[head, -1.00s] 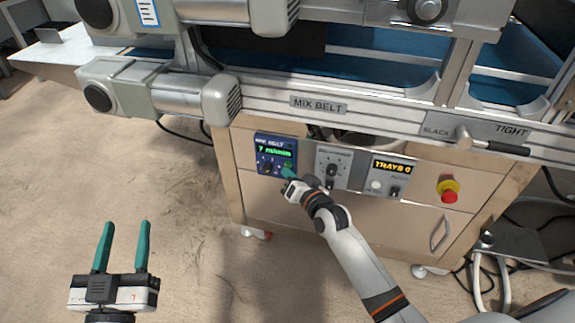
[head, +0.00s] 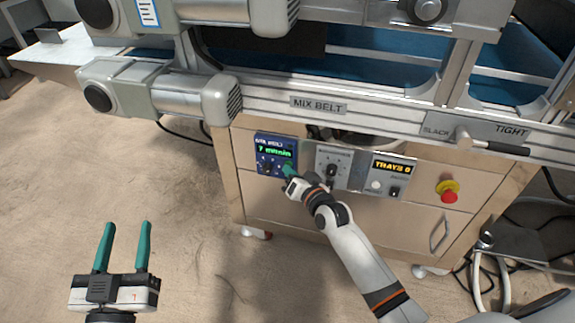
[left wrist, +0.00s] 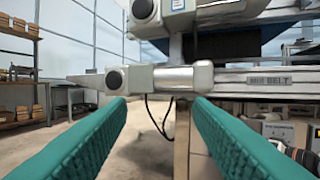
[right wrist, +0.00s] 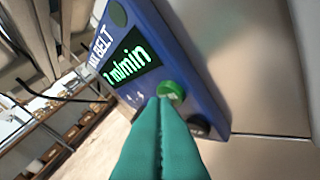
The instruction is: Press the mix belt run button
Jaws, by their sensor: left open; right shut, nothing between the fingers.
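The blue mix belt control panel (head: 262,143) is on the cabinet front and carries a lit green speed display (head: 274,154). In the right wrist view the panel (right wrist: 186,50) appears tilted, with a round green button (right wrist: 171,92) and a dark button (right wrist: 198,126) beside it. My right gripper (head: 287,169) is shut and empty at the panel's lower right. Its fingertips (right wrist: 158,101) overlap the green button's lower left edge in the right wrist view; I cannot tell if they touch. My left gripper (head: 122,224) is open and empty above the floor, away from the cabinet.
Right of the panel are a knob plate (head: 333,160), a trays counter (head: 392,168) and a red emergency stop (head: 449,196). The mix belt's metal rail (head: 375,110) runs above the panel. The floor at left is clear.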

